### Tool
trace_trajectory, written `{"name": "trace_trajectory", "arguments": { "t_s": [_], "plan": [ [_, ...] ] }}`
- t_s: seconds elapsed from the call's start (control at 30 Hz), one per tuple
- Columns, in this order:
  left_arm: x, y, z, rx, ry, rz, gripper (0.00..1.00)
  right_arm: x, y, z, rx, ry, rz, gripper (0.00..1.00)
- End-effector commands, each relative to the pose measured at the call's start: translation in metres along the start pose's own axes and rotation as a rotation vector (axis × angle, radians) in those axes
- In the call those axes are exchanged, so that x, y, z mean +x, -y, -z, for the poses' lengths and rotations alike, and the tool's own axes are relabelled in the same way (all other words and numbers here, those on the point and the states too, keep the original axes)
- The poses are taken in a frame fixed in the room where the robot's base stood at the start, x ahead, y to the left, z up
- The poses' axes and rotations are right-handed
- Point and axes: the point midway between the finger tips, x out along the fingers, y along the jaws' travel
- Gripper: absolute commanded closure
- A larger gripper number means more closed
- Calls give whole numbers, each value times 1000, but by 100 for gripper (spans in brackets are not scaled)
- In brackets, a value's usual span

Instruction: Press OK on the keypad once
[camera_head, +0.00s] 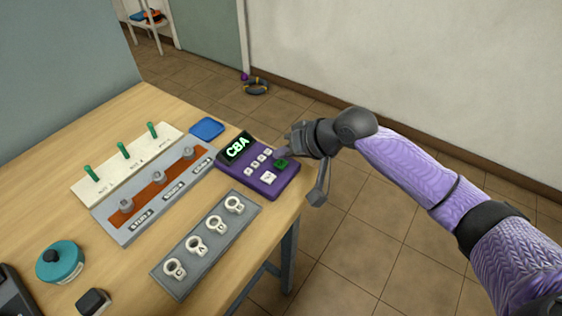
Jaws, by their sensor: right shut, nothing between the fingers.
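The purple keypad (287,183) lies near the right edge of the wooden table. Its dark screen (237,148) shows "CBA" in green letters. It has several small white keys, a larger white key (268,178) and a green key (281,163). The labels on the keys are too small to read. My right gripper (284,151) is shut and empty, with its tips at the keypad's far right side, close to the green key. I cannot tell whether the tips touch a key. My left gripper is not in view.
A grey plate with several white rings (235,204) lies in front of the keypad. A grey panel with an orange strip (155,191) and a white board with green levers (122,150) are to the left. A blue tray (206,128) lies behind. A teal round object (60,262) sits front left.

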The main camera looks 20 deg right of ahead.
Motion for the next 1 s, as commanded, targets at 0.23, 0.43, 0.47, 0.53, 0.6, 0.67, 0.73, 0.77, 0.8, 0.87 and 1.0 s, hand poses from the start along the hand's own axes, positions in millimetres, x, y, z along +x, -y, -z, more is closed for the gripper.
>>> {"name": "trace_trajectory", "arguments": {
  "t_s": [0.23,0.43,0.47,0.53,0.6,0.67,0.73,0.77,0.8,0.87,1.0],
  "plan": [
    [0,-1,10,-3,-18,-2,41,0,0,0,0,0,0,100],
    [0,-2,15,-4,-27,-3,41,0,0,0,0,0,0,100],
    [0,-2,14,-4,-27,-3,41,0,0,0,0,0,0,100],
    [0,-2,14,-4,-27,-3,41,0,0,0,0,0,0,100],
    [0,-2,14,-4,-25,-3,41,0,0,0,0,0,0,100],
    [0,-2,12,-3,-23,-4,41,0,0,0,0,0,0,100],
    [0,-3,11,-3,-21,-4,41,0,0,0,0,0,0,100],
    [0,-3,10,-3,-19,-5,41,0,0,0,0,0,0,100],
    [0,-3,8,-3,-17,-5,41,0,0,0,0,0,0,100],
    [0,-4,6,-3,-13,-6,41,0,0,0,0,0,0,100],
    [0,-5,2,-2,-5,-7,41,0,0,0,0,0,0,100]
  ]
}}
